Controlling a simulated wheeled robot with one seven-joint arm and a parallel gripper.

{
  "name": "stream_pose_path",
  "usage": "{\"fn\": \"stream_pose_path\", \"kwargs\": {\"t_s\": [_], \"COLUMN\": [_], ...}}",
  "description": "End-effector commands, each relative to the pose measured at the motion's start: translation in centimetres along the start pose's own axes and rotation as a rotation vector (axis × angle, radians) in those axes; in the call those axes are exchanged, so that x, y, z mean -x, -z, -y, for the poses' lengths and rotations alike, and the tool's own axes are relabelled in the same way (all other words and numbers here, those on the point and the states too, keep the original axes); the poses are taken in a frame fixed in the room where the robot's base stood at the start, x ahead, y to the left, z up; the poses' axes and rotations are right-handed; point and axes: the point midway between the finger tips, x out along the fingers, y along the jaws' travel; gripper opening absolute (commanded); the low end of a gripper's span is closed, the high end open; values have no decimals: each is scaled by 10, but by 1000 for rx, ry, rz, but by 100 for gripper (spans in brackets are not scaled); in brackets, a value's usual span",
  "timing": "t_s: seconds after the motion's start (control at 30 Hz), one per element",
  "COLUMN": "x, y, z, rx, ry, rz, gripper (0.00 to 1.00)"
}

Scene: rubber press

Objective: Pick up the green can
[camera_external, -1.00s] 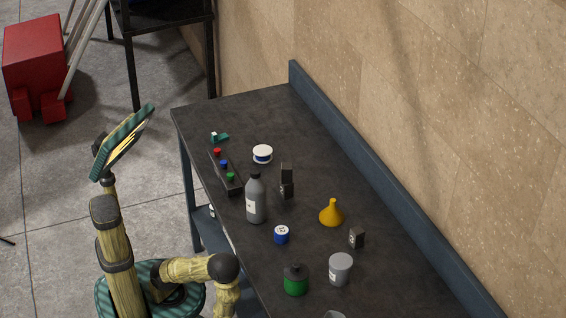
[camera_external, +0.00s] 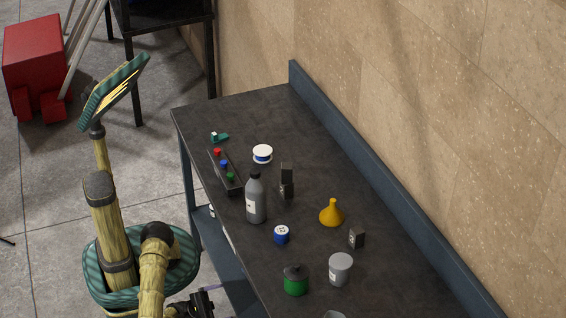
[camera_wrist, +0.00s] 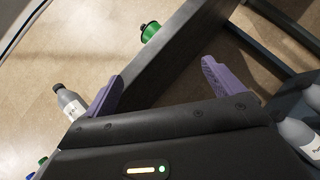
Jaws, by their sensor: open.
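The green can (camera_external: 296,285) stands upright near the front edge of the dark workbench (camera_external: 240,110), with a dark top. In the wrist view the green can (camera_wrist: 150,31) shows small at the top, beyond the bench edge and ahead of the fingers. My gripper (camera_external: 212,289) is low beside the bench's front side, left of the can and apart from it; its body is partly cut off by the frame. In the wrist view my gripper (camera_wrist: 160,86) has its two purple fingers spread wide with nothing between them.
A grey cup (camera_external: 340,269) stands just right of the can, and a blue-and-white can (camera_external: 281,234) behind it. A grey bottle (camera_external: 256,200), a yellow funnel (camera_external: 331,213) and small dark boxes stand further back. The bench edge lies between gripper and can. Bottles (camera_wrist: 299,136) show lower right.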

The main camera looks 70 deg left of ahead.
Motion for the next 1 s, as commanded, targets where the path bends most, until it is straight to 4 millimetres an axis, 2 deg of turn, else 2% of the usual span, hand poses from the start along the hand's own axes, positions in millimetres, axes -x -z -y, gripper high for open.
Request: {"fn": "stream_pose_path", "kwargs": {"t_s": [0.03, 0.23, 1.0], "x": [-10, -35, -129], "y": [-14, -30, -35], "z": [-12, -28, -87], "rx": [-2, 100, 670], "ry": [16, 93, 318], "rz": [29, 41, -319], "gripper": [93, 93, 93]}}
